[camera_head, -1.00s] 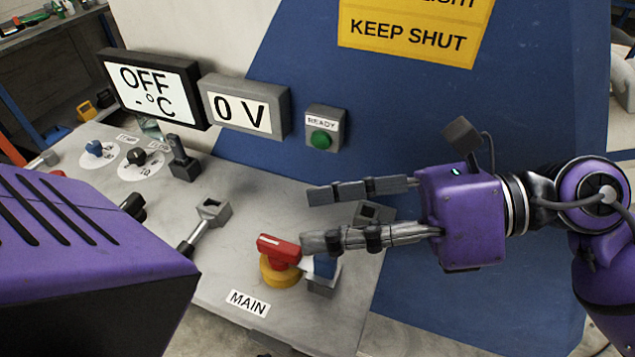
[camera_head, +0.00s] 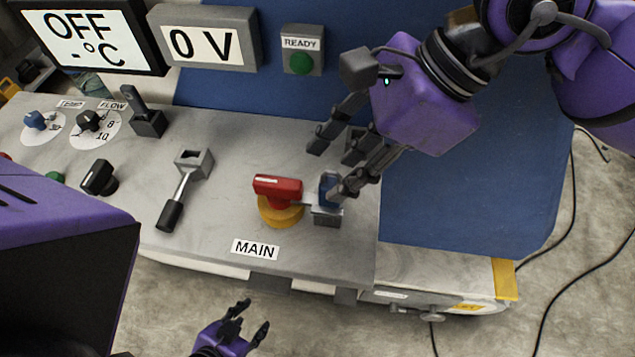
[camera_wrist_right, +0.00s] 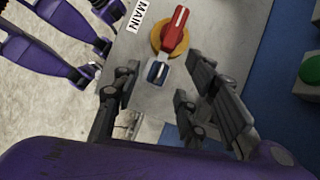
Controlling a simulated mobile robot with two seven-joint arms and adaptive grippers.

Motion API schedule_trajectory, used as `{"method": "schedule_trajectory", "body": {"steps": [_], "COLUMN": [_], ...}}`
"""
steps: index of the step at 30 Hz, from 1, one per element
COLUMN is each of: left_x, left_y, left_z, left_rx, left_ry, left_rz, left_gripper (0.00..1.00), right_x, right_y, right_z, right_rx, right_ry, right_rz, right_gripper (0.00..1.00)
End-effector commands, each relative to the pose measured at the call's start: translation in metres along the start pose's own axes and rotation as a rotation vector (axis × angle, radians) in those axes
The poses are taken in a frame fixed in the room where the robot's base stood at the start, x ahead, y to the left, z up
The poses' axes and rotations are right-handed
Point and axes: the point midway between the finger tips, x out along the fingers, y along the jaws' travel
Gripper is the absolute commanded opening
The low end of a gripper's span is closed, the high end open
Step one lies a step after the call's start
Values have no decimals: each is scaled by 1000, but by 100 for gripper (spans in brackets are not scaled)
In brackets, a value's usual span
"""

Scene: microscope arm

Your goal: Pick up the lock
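The lock (camera_head: 327,186), a small blue padlock, sits on a grey bracket at the right of the red-and-yellow MAIN switch (camera_head: 278,190). The lock also shows in the right wrist view (camera_wrist_right: 157,72), ahead of the fingers. My right gripper (camera_head: 330,166) is open and points down at the lock from the right. One fingertip overlaps the lock's right edge in the head view; I cannot tell whether they touch. My left gripper (camera_head: 254,314) is open and empty, low in front of the panel.
The grey panel (camera_head: 225,215) carries a tilted lever (camera_head: 182,192), a black knob (camera_head: 98,178) and an upright black switch (camera_head: 147,118). The blue cabinet wall (camera_head: 470,210) rises behind and to the right. Cables (camera_head: 555,295) lie on the floor at right.

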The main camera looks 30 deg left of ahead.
Motion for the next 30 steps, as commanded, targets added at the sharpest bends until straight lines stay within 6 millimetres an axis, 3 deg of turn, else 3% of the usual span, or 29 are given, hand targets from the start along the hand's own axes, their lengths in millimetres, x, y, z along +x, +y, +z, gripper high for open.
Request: {"method": "schedule_trajectory", "body": {"steps": [8, 17, 26, 30], "left_x": [-3, -3, -3, -3], "left_y": [-1, -1, -2, -2], "left_z": [-6, -4, -3, -3], "left_rx": [-2, -1, 0, 0], "left_ry": [7, 4, 3, 3], "left_rz": [-1, -2, -2, -3], "left_gripper": [40, 40, 40, 40], "right_x": [37, 41, 41, 41], "right_y": [2, 1, 2, 2], "right_z": [-7, -7, -7, -7], "right_rx": [0, 1, 1, 1], "right_ry": [-1, -1, -1, -2], "right_rz": [1, 0, 0, 0], "right_gripper": [40, 38, 0, 0]}}
